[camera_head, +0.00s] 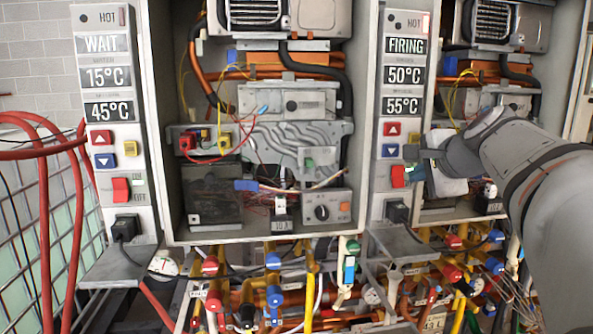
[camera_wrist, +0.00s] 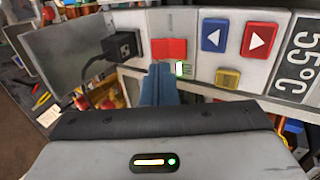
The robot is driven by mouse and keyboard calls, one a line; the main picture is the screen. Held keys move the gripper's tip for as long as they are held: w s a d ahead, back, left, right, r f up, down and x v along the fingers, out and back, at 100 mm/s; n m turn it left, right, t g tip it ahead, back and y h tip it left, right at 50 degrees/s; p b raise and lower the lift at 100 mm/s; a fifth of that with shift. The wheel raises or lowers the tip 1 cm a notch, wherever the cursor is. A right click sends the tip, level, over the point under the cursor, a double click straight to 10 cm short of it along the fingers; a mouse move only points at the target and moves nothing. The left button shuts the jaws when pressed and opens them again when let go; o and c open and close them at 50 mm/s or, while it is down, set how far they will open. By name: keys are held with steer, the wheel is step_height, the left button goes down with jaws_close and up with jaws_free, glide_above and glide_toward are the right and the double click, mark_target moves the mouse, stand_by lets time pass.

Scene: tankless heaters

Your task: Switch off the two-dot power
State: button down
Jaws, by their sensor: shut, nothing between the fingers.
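Two heater panels show in the head view. The right panel (camera_head: 383,120) reads FIRING, 50°C and 55°C; the left panel (camera_head: 92,70) reads WAIT, 15°C and 45°C. Each has a red rocker switch, the right one (camera_head: 397,176) and the left one (camera_head: 120,189). In the wrist view my gripper (camera_wrist: 161,70) points at the lower edge of a red switch (camera_wrist: 168,50); contact cannot be told. A green light glows beside it.
Blue and red arrow buttons (camera_wrist: 214,35) (camera_wrist: 258,39) and a yellow button (camera_wrist: 228,78) lie close to the switch. A black plug (camera_wrist: 123,45) with a cable is on its other side. Valves and pipes (camera_head: 273,290) crowd below the heaters.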

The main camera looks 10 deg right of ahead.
mark_target(400, 182)
steer(key=p+x, duration=0.1)
steer(key=x, duration=0.4)
stand_by(0.3)
